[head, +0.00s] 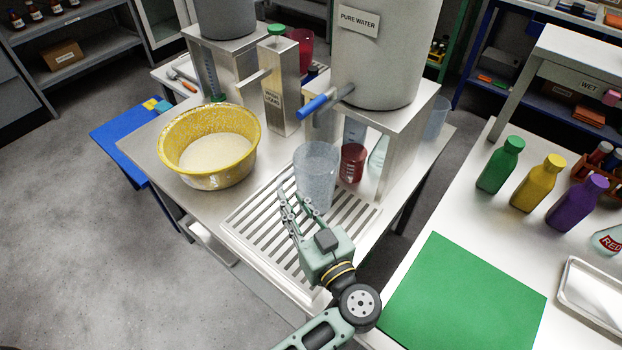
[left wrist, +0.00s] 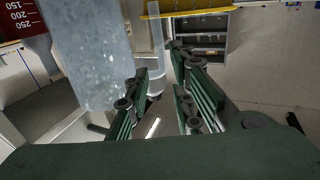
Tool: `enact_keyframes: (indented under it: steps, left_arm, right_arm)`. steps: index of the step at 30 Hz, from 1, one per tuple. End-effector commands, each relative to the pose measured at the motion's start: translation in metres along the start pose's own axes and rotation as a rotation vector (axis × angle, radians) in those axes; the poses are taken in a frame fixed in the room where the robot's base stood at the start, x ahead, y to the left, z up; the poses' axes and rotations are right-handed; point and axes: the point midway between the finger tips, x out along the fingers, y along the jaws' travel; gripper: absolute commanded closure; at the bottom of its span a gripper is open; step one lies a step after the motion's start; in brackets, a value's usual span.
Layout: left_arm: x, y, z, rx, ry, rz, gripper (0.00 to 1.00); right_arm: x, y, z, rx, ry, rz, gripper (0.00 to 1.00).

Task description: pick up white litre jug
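The litre jug (head: 317,172), translucent greyish white, is upright over the slatted grate (head: 262,226), below the water tank's blue-handled tap. My left gripper (head: 290,193) is close to the jug's near left side, with its fingers apart. In the left wrist view the jug wall (left wrist: 88,48) fills the upper left, outside the left-hand finger. A pale, clear upright piece (left wrist: 157,42) shows beyond the gap between the fingers (left wrist: 160,72); I cannot tell whether it belongs to the jug. No grip on the jug shows. My right gripper is not in view.
A yellow bowl (head: 210,118) of white material stands left of the grate. A red beaker (head: 352,162) is just behind the jug, near the tank stand (head: 408,130). A steel dispenser (head: 279,98) stands behind. The right-hand table holds a green mat (head: 465,300) and coloured bottles.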

Motion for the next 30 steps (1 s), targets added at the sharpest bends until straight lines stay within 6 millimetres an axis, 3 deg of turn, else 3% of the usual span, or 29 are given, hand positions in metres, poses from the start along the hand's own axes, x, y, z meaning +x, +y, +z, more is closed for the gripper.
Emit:
enact_keyframes:
  steps: [15, 23, 30]
  left_arm:
    - [0.067, -0.001, 0.002, -0.002, 0.004, 0.001, 0.78]
    - [0.07, 0.0, 0.002, -0.004, 0.002, 0.002, 0.78]
    - [0.07, 0.0, 0.002, -0.004, 0.002, 0.002, 0.97]
  right_arm:
    - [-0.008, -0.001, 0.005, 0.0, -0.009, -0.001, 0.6]
    - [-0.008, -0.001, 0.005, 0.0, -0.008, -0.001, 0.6]
    - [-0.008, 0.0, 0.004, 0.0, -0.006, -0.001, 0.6]
